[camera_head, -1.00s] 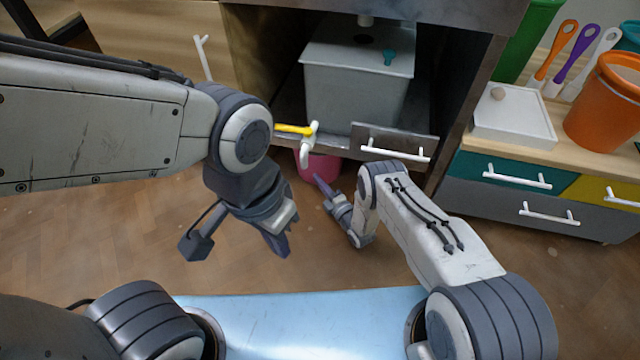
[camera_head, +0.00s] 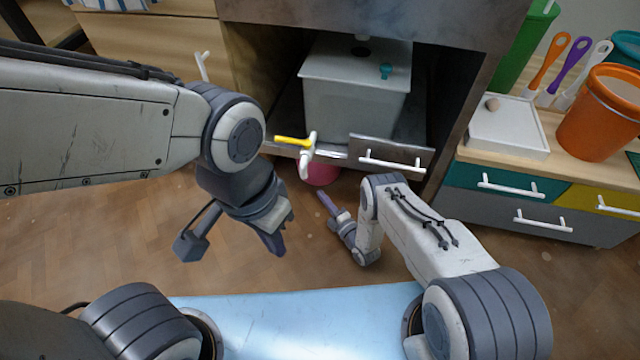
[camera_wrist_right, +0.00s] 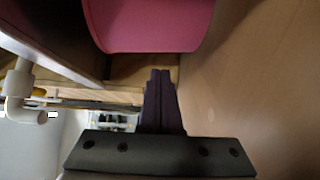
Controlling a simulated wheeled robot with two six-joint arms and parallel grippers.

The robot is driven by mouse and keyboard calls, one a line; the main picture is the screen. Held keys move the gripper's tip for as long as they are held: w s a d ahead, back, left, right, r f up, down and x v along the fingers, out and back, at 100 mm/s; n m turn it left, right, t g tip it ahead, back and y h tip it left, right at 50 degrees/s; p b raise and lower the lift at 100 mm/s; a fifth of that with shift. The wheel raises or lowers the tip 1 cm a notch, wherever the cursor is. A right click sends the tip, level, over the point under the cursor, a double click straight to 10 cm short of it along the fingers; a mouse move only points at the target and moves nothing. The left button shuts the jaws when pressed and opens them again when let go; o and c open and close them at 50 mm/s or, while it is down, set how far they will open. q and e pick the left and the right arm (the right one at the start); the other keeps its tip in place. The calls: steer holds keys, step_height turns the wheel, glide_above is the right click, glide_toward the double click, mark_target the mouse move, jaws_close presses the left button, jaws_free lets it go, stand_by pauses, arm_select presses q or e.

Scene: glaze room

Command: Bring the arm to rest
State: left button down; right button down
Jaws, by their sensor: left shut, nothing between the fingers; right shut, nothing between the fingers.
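My left gripper (camera_head: 277,248) hangs fingers down over the wooden floor in the head view. It is shut and empty. My right gripper (camera_head: 323,197) is shut and empty, its dark fingers pointing up and left toward the cabinet. In the right wrist view its closed fingers (camera_wrist_right: 160,88) show with nothing between them. They point toward a pink container (camera_wrist_right: 148,22), which also shows below the cabinet edge in the head view (camera_head: 322,171). The gap between fingers and container is hard to judge.
An open cabinet holds a grey lidded box (camera_head: 350,95). A white pipe with a yellow-handled valve (camera_head: 292,140) sticks out at its front, beside a drawer front with a white handle (camera_head: 391,164). An orange bucket (camera_head: 597,120) stands on the right counter. The floor (camera_head: 130,240) looks clear.

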steer(key=p+v, duration=0.1)
steer(key=v, duration=0.3)
steer(key=p+v, duration=0.1)
steer(key=v, duration=0.1)
steer(key=shift+s+a+r+p, duration=0.15)
steer(key=shift+s+a+p, duration=0.1)
steer(key=shift+a+p, duration=0.05)
steer(key=shift+s+d, duration=0.25)
steer(key=shift+s, duration=0.2)
